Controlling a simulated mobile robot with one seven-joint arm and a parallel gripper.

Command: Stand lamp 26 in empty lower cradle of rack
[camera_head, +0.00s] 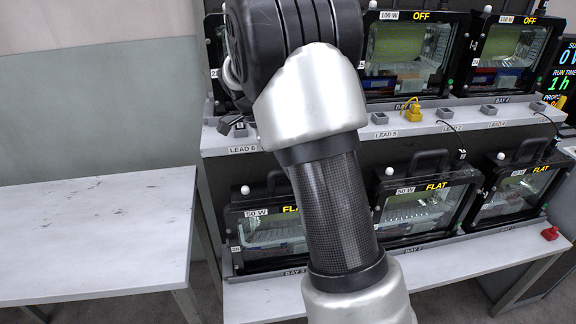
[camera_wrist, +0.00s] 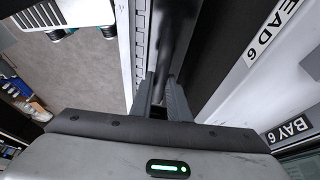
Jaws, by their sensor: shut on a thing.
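In the head view my arm covers the left part of the rack (camera_head: 470,125), and my gripper is hidden there. In the wrist view my gripper (camera_wrist: 163,100) is shut on a dark bar (camera_wrist: 178,45) that looks like a lamp's carry handle, close to the LEAD 6 and BAY 6 labels. A lamp's edge (camera_head: 214,50) shows at the upper left, mostly behind my arm; its number is not clear. On the lower shelf a 50 W lamp marked FLAT (camera_head: 265,252) stands at the left, partly covered. Two more lamps, middle (camera_head: 410,208) and right (camera_head: 510,195), stand beside it.
Two lamps marked OFF, one centre (camera_head: 395,75) and one right (camera_head: 505,68), stand on the upper shelf. A yellow plug (camera_head: 412,113) is on its ledge and a red plug (camera_head: 550,233) on the lower ledge. A white table (camera_head: 90,240) at the left is bare.

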